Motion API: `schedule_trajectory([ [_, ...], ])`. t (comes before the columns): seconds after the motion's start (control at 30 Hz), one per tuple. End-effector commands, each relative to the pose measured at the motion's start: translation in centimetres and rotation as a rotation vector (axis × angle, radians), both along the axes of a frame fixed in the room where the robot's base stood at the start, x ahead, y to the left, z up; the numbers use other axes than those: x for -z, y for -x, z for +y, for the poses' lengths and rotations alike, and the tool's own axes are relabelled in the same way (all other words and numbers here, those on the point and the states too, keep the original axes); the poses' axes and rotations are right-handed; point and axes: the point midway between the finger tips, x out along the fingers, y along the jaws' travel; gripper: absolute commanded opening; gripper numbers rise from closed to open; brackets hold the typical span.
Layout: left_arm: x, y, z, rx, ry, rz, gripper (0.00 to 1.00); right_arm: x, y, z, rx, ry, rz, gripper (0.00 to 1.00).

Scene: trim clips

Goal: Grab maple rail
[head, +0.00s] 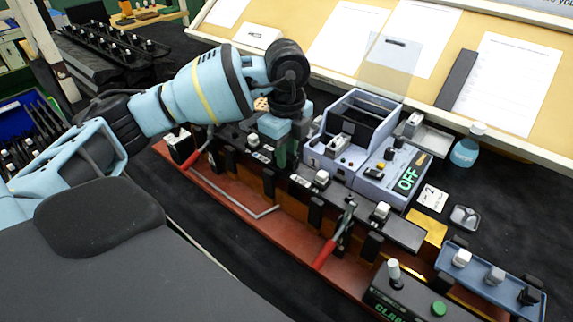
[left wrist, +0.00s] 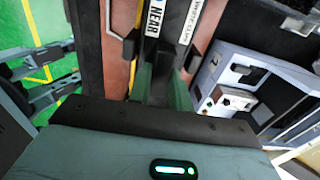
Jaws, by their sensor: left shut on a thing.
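A long rail with a dark top (head: 405,232) and orange-brown wood below runs diagonally across the fixture in the head view; small pale clips sit along it. I cannot tell its wood by grain. My left gripper (head: 287,152) reaches down onto the rail's back part, green fingertips pointing down. In the left wrist view, the green fingers (left wrist: 163,88) stand either side of a dark strip of the rail (left wrist: 158,58), which bears a white "NEAR" label. The gripper is shut on it; the exact contact is partly hidden. My right gripper is not in view.
The rail stands on a red-brown base (head: 225,205) with red-handled levers (head: 325,254). A blue-grey open box (head: 355,115) and a panel reading "OFF" (head: 395,175) stand close right of the gripper. A control box (head: 410,300) with a green button stands at the front.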

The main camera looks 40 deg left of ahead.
Motion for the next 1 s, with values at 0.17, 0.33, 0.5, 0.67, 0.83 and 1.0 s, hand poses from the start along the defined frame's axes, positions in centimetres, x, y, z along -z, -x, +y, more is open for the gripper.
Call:
schedule_trajectory([
  [0.17, -0.1, 0.0, 0.0, 0.0, 0.001, -0.002, 0.0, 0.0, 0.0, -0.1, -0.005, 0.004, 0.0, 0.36],
  [0.33, -0.2, 0.0, 0.0, 0.0, 0.001, -0.002, 0.0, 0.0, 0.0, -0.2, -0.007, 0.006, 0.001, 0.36],
  [0.5, -2.1, -0.1, -0.1, 0.001, 0.002, -0.006, 0.0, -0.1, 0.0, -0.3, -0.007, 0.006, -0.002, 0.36],
  [0.67, -5.1, -0.1, -0.1, 0.001, 0.002, -0.006, 0.0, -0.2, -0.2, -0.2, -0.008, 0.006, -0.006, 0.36],
  [0.83, -8.0, -0.1, -0.1, 0.002, 0.002, -0.005, 0.0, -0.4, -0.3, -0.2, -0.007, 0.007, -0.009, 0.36],
  [1.0, -9.8, 0.0, 0.0, 0.0, 0.0, -0.004, 0.0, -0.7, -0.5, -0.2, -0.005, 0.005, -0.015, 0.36],
])
